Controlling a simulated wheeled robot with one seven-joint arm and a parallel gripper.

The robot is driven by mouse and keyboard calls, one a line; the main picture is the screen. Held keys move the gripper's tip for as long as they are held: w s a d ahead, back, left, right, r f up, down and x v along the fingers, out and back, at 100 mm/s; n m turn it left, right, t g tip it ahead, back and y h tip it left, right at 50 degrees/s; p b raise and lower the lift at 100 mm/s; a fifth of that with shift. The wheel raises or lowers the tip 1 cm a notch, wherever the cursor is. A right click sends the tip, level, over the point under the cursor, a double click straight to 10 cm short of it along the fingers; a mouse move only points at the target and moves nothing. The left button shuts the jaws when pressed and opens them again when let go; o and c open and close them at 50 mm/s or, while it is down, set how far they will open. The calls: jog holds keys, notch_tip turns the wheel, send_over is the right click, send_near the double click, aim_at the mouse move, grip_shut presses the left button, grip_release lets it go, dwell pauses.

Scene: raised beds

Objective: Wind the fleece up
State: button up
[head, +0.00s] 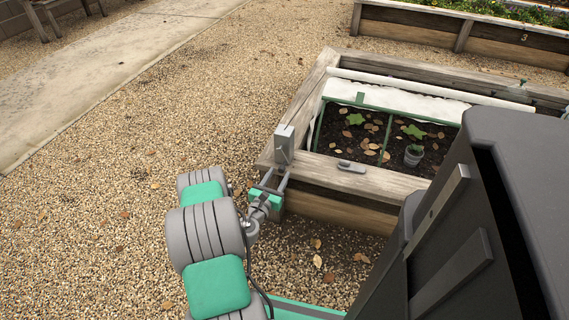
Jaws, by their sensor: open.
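The white fleece (395,101) lies as a narrow strip over the back of the planted raised bed. A long white roller tube (430,88) runs along its far side. Green frame bars (388,135) stand in front of the fleece. A grey metal block (284,144) stands on the bed's near left corner; whether it joins the tube cannot be told. My gripper (274,178) is open, with its two fingers pointing toward this block at the corner. No thing shows between the fingers. Whether they touch the block is unclear.
The wooden bed rim (365,180) carries a small grey tool-like item (350,166). Another raised bed (470,35) is at the back. Open gravel (110,220) lies to the left, beside a paved path (110,65).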

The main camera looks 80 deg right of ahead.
aim_at(285, 163)
jog(key=d, duration=0.4)
jog(key=s+d+b, duration=0.1)
jog(key=d, duration=0.1)
jog(key=shift+d, duration=0.35)
jog(key=shift+c, duration=0.3)
grip_shut()
jog(key=shift+d, duration=0.15)
